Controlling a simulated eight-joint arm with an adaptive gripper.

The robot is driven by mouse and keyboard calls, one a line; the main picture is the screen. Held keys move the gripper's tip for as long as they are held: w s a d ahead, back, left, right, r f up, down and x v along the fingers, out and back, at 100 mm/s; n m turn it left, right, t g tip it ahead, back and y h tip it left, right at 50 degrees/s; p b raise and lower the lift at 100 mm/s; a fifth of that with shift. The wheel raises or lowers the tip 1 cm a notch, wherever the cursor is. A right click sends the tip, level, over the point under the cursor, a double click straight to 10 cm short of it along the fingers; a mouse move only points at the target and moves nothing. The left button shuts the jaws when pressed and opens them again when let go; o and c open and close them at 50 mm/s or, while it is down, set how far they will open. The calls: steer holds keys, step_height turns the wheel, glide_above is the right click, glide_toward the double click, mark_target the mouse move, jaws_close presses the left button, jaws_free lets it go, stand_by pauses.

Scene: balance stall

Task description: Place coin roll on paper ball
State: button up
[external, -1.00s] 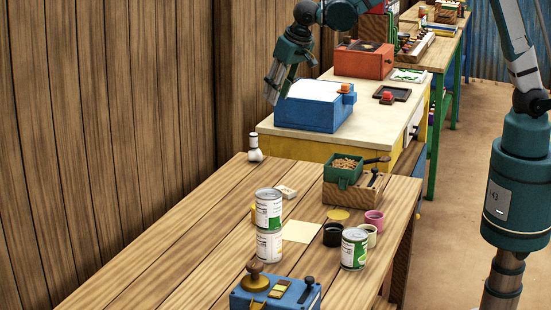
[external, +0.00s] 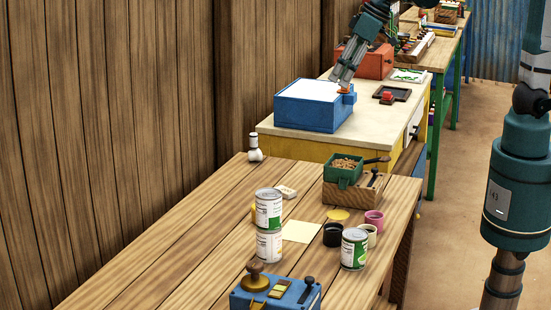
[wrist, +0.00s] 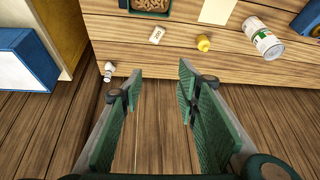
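My gripper (external: 342,74) is in front of the blue box's far right part in the external view. In the wrist view my gripper (wrist: 158,82) has its two green-padded fingers wide apart with nothing between them. I cannot identify a coin roll or a paper ball for certain. A small white two-part object (external: 254,148) stands at the table's far left corner; the wrist view shows it too (wrist: 108,72). A small pale block (external: 287,191) lies on the table, also in the wrist view (wrist: 157,34). A yellow rounded object (wrist: 203,43) is mostly hidden behind cans in the external view.
Two stacked cans (external: 268,226) and another can (external: 354,249) stand on the wooden table. A green tray (external: 343,177) sits on a wooden block, near small cups (external: 374,220). A blue box (external: 313,110) stands on the pale bench behind. The table's left part is clear.

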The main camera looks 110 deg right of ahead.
steer(key=s+a+f+n+t+y, duration=0.2)
steer(key=s+a+n, duration=0.5)
steer(key=s+a, duration=1.4)
steer(key=shift+s+a+f+n+t+y, duration=0.2)
steer(key=shift+s+f+n+t+y, duration=0.2)
steer(key=shift+s, duration=0.2)
steer(key=shift+f+b, duration=1.1)
